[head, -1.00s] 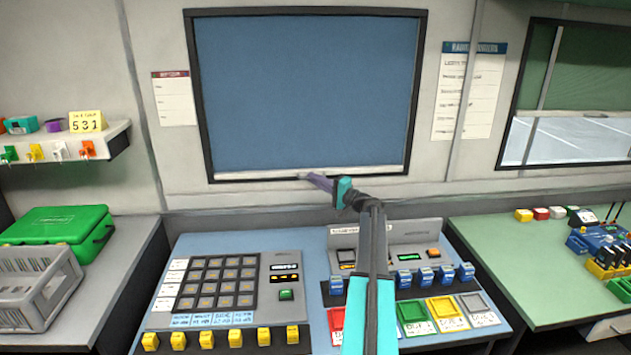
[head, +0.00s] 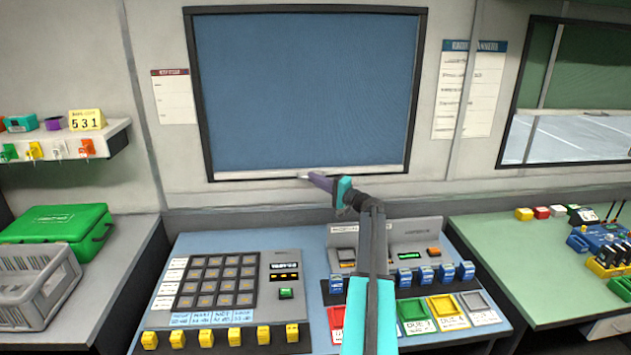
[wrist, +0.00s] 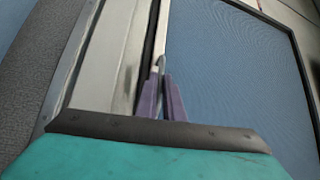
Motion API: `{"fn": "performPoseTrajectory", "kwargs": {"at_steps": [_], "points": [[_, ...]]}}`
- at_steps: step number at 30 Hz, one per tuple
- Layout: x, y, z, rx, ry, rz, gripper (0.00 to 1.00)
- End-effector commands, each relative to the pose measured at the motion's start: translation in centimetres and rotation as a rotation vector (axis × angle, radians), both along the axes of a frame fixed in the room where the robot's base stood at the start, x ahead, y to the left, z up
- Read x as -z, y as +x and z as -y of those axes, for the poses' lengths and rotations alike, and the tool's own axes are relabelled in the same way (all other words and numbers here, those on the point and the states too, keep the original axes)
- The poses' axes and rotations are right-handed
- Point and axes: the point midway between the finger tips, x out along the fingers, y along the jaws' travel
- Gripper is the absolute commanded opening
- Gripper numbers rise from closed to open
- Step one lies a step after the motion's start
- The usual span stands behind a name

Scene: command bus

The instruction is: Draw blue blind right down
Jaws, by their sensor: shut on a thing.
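The blue blind (head: 305,90) covers nearly the whole framed window in the head view. Its pale bottom bar (head: 370,170) lies along the lower edge of the dark frame (head: 202,110). My gripper (head: 305,177) is at the middle of that bar, with its purple fingers pointing to it. In the wrist view, the fingers (wrist: 160,75) are shut on a small pale pull at the bar, beside the blue fabric (wrist: 225,70). The pull is mostly hidden between the fingertips.
A desk with a keypad panel (head: 220,285) and colored trays (head: 445,307) stands below the window. A green case (head: 60,228) and grey crate (head: 35,285) are at left. A green-topped bench (head: 520,260) is at right, under another window with a green blind (head: 595,65).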

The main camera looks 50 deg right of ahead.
Motion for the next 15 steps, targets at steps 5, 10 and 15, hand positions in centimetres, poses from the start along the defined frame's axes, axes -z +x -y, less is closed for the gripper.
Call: {"fn": "performPoseTrajectory", "kwargs": {"at_steps": [5,10,15], "points": [[2.0,0.2,-0.3,-0.006,0.000,-0.002,0.00],[3.4,0.2,-0.4,-0.007,0.000,-0.003,0.00],[4.3,0.2,-0.4,-0.008,0.000,-0.003,0.00]]}}
